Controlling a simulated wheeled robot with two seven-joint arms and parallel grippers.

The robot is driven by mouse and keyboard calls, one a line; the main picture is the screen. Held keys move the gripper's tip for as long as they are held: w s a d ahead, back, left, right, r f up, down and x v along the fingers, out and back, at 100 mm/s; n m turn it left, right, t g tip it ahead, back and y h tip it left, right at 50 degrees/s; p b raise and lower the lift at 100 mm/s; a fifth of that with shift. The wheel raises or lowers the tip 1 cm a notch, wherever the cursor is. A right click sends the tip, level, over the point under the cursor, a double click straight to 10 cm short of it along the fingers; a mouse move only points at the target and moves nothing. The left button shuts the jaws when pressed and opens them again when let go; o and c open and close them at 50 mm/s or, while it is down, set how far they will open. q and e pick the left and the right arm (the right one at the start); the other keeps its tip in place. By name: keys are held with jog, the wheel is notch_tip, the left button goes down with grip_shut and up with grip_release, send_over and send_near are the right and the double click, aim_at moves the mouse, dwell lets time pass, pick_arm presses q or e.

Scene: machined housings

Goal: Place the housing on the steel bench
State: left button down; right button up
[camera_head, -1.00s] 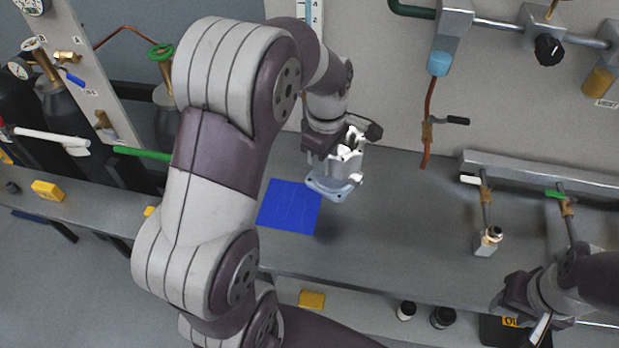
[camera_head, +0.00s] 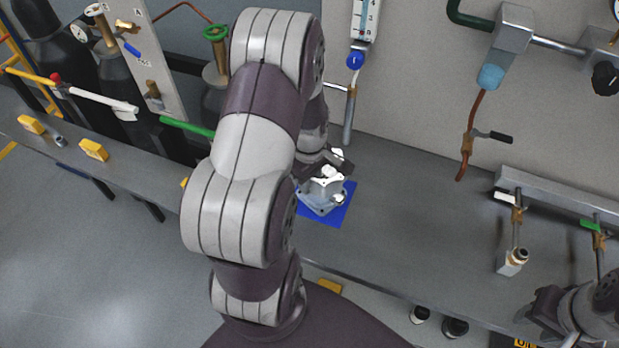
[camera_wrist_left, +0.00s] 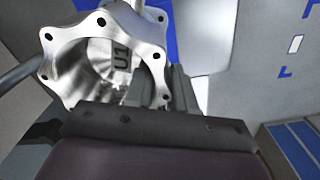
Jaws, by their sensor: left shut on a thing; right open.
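The housing (camera_head: 316,199) is a pale grey machined part with a bolt-hole flange. In the head view it is over the blue square (camera_head: 335,214) on the steel bench (camera_head: 410,230); I cannot tell whether it touches. My left gripper (camera_head: 329,174) is shut on the housing from behind, partly hidden by my arm. In the left wrist view the housing (camera_wrist_left: 150,42) fills the upper left, with its open bore and a "U1" mark inside. My right gripper (camera_head: 535,338) is at the lower right edge of the head view, open and apart from the housing.
A copper pipe (camera_head: 470,135) with a black-handled valve hangs at the back wall. Gas cylinders stand at the left. The bench right of the blue square is clear.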

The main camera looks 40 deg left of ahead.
pick_arm(q)
jog(key=shift+w+a+f, duration=0.1)
jog(key=shift+w+f, duration=0.2)
jog(key=shift+f, duration=0.1)
jog(key=shift+s+f, duration=0.1)
jog(key=c, duration=0.9)
grip_release()
jog(key=shift+c, duration=0.2)
jog(key=shift+m, duration=0.3)
jog(key=r, duration=0.8)
jog(key=r+b, duration=0.1)
jog(key=r, duration=0.3)
jog(key=shift+s+d, duration=0.1)
jog(key=shift+d, duration=0.2)
jog(key=s+d+m, duration=0.2)
jog(key=d+m, duration=0.5)
jog(key=m, duration=0.1)
jog(key=s+d+f+m+t, duration=0.1)
jog(key=d+m, duration=0.5)
jog(key=m, duration=0.2)
jog(key=shift+s+d+f+m, duration=0.25)
jog(key=shift+s+d+m, duration=0.1)
jog(key=shift+m, duration=0.05)
